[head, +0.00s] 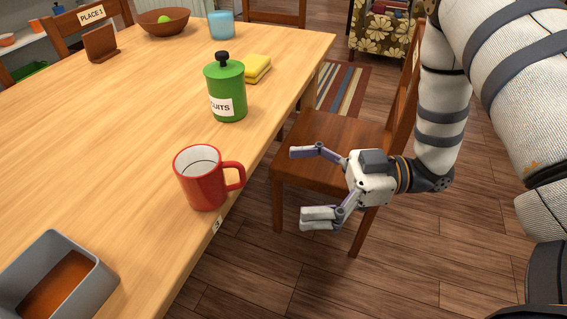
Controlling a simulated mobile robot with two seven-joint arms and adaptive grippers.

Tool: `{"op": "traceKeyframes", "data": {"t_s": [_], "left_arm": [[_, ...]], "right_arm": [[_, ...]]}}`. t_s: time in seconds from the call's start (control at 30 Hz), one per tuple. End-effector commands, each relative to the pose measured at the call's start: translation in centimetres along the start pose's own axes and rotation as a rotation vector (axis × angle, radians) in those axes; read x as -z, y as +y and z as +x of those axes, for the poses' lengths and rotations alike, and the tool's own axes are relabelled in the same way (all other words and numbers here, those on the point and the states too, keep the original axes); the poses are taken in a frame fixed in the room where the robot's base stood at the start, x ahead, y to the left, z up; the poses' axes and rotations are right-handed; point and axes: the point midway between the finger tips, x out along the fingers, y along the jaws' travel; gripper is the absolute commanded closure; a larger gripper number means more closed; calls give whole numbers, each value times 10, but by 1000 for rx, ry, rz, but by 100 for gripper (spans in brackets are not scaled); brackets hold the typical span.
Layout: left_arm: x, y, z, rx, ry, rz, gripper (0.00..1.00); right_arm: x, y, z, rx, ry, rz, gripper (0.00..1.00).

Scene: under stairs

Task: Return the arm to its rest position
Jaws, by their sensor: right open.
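My right arm (442,110) comes in from the upper right and bends down at the elbow. My right gripper (318,185) points left, with its two fingers spread and nothing between them. It is beyond the table's right edge, in front of the wooden chair (322,150) in the picture. The red mug (202,180) stands upright near the table edge, left of the gripper and apart from it. My left gripper is not in view.
The wooden table (110,150) holds a grey loaf tin (103,281), a green biscuit canister (226,92), a yellow sponge (257,69), a blue cup (221,25) and a wooden bowl (178,24). Bare floor (400,270) lies below the gripper.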

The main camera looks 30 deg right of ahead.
Motion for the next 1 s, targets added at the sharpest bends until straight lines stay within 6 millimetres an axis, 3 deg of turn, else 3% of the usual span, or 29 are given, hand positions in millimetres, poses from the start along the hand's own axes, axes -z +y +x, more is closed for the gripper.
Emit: {"op": "traceKeyframes", "data": {"t_s": [0.17,0.27,0.3,0.37,0.4,0.5,0.6,0.7,0.8,1.0], "left_arm": [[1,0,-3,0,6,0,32],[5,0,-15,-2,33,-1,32],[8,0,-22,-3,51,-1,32],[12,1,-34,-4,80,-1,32],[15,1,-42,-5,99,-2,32],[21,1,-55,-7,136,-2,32],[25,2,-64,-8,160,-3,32],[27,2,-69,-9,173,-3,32],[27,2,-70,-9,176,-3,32],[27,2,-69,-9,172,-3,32]], "right_arm": [[-7,1,5,-24,-32,15,0],[-49,5,19,-153,-217,109,0],[-78,1,21,-231,-343,181,0],[-127,-18,11,-357,-566,322,0],[-156,-40,-4,-438,-722,427,0],[-200,-110,-52,-593,-1066,659,0],[-211,-176,-95,-696,-1321,830,0],[-207,-220,-123,-762,-1484,936,0],[-203,-242,-136,-793,-1562,987,0],[-203,-246,-139,-802,-1579,999,0]]}}
